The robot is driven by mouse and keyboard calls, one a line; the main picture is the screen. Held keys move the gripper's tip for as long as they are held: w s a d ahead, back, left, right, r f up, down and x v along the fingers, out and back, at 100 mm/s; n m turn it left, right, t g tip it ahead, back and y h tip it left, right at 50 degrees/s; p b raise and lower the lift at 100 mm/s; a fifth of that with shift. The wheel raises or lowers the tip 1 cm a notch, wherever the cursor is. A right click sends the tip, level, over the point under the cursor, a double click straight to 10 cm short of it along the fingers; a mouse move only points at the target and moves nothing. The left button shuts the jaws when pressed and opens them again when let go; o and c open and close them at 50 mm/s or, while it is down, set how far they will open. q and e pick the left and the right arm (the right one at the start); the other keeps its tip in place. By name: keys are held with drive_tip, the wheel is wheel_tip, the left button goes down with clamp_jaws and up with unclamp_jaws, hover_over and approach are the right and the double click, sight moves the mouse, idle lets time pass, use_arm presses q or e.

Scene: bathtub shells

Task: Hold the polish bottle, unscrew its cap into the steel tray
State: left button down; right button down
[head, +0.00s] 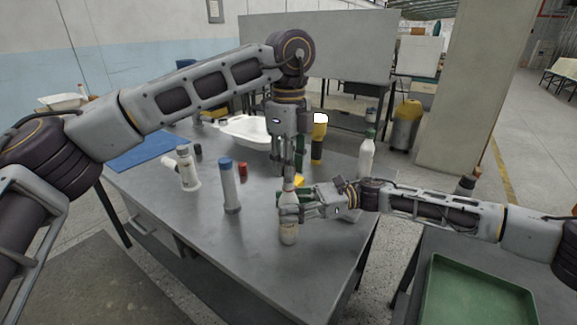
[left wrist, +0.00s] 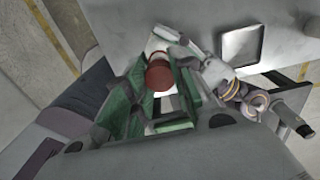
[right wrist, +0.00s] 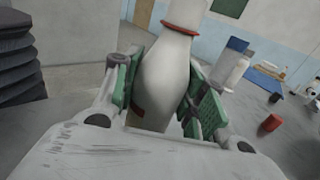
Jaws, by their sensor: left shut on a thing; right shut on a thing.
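The polish bottle (head: 288,234) stands upright near the right part of the grey table. Its pale body and a red ring at its neck show in the right wrist view (right wrist: 165,75). My right gripper (head: 290,207) comes in from the right and is shut around the bottle's upper body. My left gripper (head: 288,178) points straight down above the bottle, shut at its top. In the left wrist view, a red-brown round cap (left wrist: 159,76) sits between the green finger pads. In the head view the fingers hide it. The square steel tray (left wrist: 241,45) lies right of the bottle.
A blue-capped bottle (head: 229,187), a red can (head: 243,170) and a grey-white bottle (head: 187,170) stand to the left. A white basin (head: 246,130), a yellow-black bottle (head: 318,142) and a green-capped bottle (head: 366,156) are behind. The front left tabletop is clear.

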use_arm(q)
drive_tip(key=shift+r, duration=1.65)
use_arm(e)
drive_tip(key=c, duration=0.7)
unclamp_jaws()
drive_tip(key=shift+c, duration=0.2)
drive_tip(key=w+d, duration=0.2)
drive_tip(key=d, duration=0.9)
drive_tip(key=shift+w+d, duration=0.2)
drive_tip(key=shift+d, duration=0.2)
